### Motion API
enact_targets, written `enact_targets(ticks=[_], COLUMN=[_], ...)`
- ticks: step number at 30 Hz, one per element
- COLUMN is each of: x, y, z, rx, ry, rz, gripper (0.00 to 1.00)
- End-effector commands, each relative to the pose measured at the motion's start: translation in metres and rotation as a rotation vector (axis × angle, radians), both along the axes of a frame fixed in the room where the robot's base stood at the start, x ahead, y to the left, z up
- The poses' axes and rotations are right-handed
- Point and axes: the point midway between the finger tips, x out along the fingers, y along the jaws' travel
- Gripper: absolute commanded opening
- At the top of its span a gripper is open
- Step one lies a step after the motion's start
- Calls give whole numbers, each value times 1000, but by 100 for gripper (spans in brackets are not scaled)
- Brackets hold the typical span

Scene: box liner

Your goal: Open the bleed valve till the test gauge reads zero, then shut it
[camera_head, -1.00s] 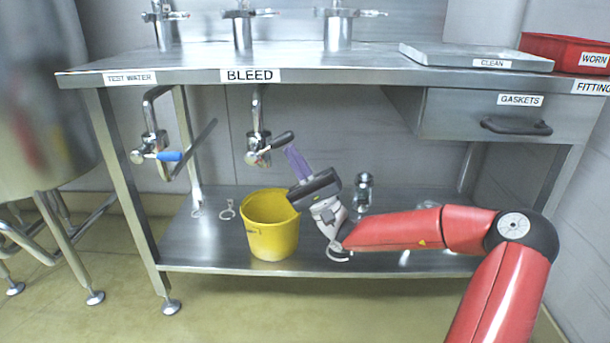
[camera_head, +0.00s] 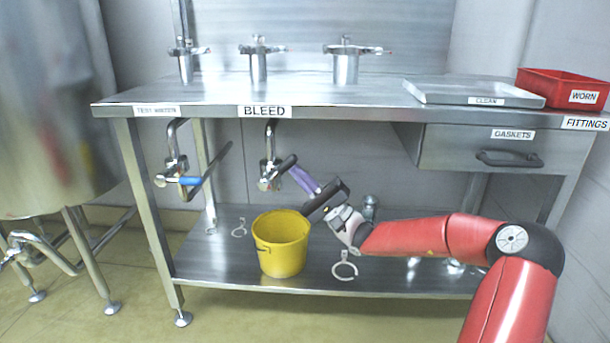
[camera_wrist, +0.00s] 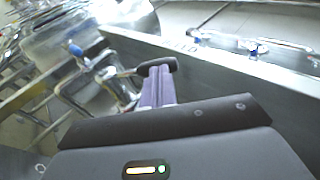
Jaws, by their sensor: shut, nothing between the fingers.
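The bleed valve (camera_head: 268,178) hangs on a pipe under the bench, below the BLEED label (camera_head: 264,112). Its black lever handle (camera_head: 287,163) slants up to the right; the handle's end also shows in the wrist view (camera_wrist: 157,66). My gripper (camera_head: 292,171) has its purple fingers shut and empty, with the tips right at the handle, coming from the lower right. The fingers also show in the wrist view (camera_wrist: 158,86), just below the handle's end. I cannot tell whether they touch it. No gauge dial can be made out in either view.
A yellow bucket (camera_head: 282,250) stands on the lower shelf (camera_head: 215,262) below the valve. The gasket drawer (camera_head: 470,146) is at right. A steel tank (camera_head: 50,120) stands at far left.

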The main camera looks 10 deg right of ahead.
Motion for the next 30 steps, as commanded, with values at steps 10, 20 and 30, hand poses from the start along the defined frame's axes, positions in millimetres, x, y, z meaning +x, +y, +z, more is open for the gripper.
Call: enact_targets(ticks=[10,20,30], x=[9,14,17], y=[14,29,38], z=[35,46,50], rx=[-315,-553,-675], ry=[98,177,218], rz=[0,-1,1], gripper=[0,0,0])
